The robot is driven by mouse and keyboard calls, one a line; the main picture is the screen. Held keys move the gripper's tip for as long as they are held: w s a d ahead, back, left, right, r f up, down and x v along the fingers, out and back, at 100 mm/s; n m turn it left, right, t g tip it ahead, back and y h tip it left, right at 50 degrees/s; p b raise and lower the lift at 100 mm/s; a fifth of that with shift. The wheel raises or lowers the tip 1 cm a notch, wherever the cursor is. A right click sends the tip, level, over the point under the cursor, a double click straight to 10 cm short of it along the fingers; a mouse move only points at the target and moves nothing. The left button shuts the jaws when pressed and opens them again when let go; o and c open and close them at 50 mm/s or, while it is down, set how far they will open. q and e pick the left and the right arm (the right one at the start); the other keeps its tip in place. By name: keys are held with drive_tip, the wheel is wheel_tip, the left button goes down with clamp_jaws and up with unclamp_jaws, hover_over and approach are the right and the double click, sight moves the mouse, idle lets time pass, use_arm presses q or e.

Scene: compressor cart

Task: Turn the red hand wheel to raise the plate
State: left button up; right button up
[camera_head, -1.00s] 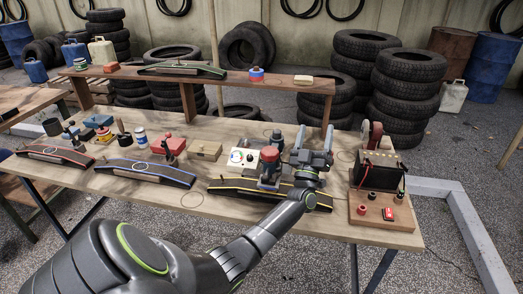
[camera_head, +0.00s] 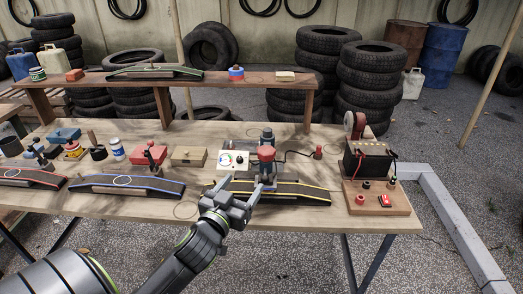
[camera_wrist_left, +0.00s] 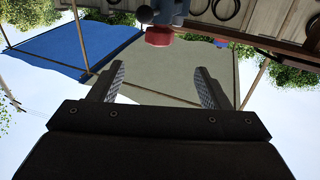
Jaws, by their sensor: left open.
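The red hand wheel (camera_head: 267,153) appears to be the round red cap on a small grey-blue device at the middle of the workbench. It also shows at the top of the left wrist view (camera_wrist_left: 159,36), against a blue-grey body. My left gripper (camera_head: 240,187) is open and empty, in front of the device and to its left. In the left wrist view its two fingers (camera_wrist_left: 160,75) are wide apart, with the red wheel beyond their tips and apart from them. I cannot make out the plate clearly. My right gripper is not in view.
A white control box (camera_head: 233,161) stands just left of the device. A dark ramp with yellow edges (camera_head: 300,194) lies in front of it. A wooden board with a battery (camera_head: 372,165) is to the right. A raised shelf (camera_head: 200,85) runs behind.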

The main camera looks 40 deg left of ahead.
sight(267, 150)
use_arm(q)
drive_tip(key=w+a, duration=0.1)
drive_tip(key=w, duration=0.4)
drive_tip(key=w+a+p, duration=0.1)
drive_tip(key=w, duration=0.5)
drive_tip(key=w+a+p, duration=0.1)
drive_tip(key=w, duration=0.5)
drive_tip(key=shift+w+a, duration=0.1)
drive_tip(key=c, duration=1)
drive_tip(key=shift+f+n+y+b, duration=0.2)
drive_tip(key=shift+n+y+b, duration=0.1)
drive_tip(key=shift+y+b, duration=0.3)
drive_tip(key=shift+r+n+g+y+b, duration=0.1)
drive_tip(key=shift+n+g+y+b, duration=0.2)
drive_tip(key=shift+n+y+b, duration=0.3)
drive_tip(key=shift+a, duration=0.1)
drive_tip(key=o, duration=1)
drive_tip(key=shift+r, duration=0.1)
drive_tip(key=shift+s, duration=0.2)
